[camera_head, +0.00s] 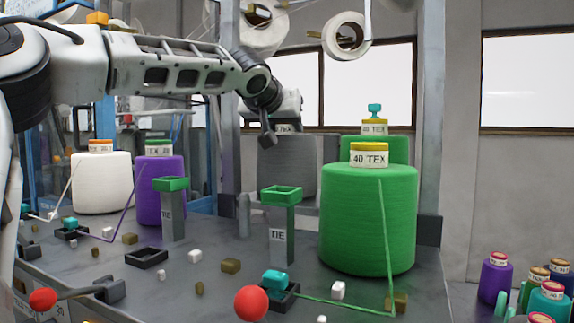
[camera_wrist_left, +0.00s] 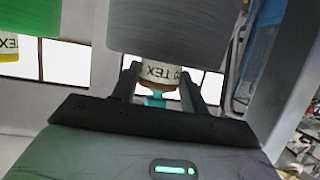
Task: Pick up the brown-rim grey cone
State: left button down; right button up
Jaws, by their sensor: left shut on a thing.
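The grey cone (camera_head: 286,168) stands upright at the back middle in the head view, partly hidden by a green-topped post. Its large grey body (camera_wrist_left: 172,28) shows inverted in the left wrist view, with a TEX label (camera_wrist_left: 158,73), a brown rim and a teal knob (camera_wrist_left: 154,97). My left gripper (camera_head: 282,124) is at the cone's top from above. In the left wrist view its two dark fingers (camera_wrist_left: 156,88) stand on both sides of the label and knob, shut on the cone's top. Whether the cone's base touches the table cannot be told. My right gripper is not in view.
Two green cones, the nearer one (camera_head: 367,222) large, stand right of the grey cone. White (camera_head: 101,184) and purple (camera_head: 149,197) cones stand left. Green-topped TIE posts (camera_head: 279,225), small blocks, dark trays and yarn strands occupy the front table. Several small cones (camera_head: 495,279) stand lower right.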

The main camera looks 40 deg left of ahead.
pick_arm(q)
jog(key=shift+r, duration=0.25)
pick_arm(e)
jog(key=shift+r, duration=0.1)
pick_arm(q)
jog(key=shift+r+p, duration=0.3)
jog(key=shift+r, duration=0.3)
notch_tip(320, 180, up, 8)
jog(key=p, duration=0.3)
jog(key=shift+r, duration=0.1)
jog(key=s+d+r+b, duration=0.1)
jog(key=s+d+b, duration=0.1)
jog(key=s, duration=0.6)
jog(key=s+d+r+b, duration=0.1)
jog(key=s+d+b, duration=0.1)
jog(key=s+d, duration=0.3)
jog(key=s, duration=0.3)
jog(key=shift+s+d+r, duration=0.15)
jog(key=shift+s, duration=0.15)
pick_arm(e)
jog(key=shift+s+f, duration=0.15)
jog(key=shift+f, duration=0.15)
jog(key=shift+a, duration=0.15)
